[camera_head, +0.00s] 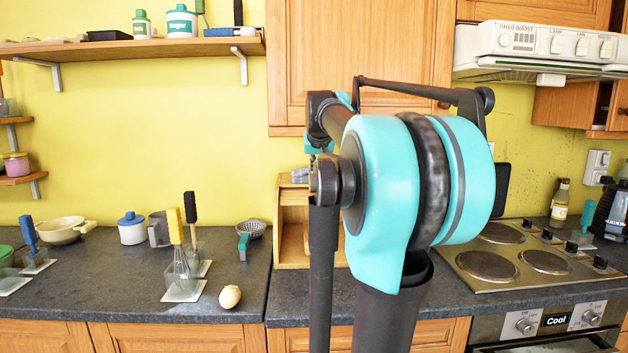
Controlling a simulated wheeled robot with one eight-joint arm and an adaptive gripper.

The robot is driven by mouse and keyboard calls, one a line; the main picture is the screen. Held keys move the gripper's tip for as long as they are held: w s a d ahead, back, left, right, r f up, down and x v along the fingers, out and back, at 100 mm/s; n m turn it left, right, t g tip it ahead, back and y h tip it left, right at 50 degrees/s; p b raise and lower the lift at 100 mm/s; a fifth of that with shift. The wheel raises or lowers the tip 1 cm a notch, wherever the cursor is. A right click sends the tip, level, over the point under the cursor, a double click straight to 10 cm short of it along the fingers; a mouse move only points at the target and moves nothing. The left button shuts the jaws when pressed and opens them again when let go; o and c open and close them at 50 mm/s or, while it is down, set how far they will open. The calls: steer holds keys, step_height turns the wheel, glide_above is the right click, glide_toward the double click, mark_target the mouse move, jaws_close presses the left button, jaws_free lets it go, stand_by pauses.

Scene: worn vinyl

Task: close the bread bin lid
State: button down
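The wooden bread bin (292,252) stands on the dark worktop against the yellow wall, just left of the middle in the head view. My arm covers its right part. Its left side and part of its front show, and the front looks open, with a pale wooden inside. How far the lid is raised I cannot tell for sure. My gripper does not show; the raised, folded arm fills the middle of the view in front of the bin and hides what is behind it.
A hob (520,262) is on the right. The worktop (110,295) is clear at front left.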

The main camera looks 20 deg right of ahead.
mark_target(315, 188)
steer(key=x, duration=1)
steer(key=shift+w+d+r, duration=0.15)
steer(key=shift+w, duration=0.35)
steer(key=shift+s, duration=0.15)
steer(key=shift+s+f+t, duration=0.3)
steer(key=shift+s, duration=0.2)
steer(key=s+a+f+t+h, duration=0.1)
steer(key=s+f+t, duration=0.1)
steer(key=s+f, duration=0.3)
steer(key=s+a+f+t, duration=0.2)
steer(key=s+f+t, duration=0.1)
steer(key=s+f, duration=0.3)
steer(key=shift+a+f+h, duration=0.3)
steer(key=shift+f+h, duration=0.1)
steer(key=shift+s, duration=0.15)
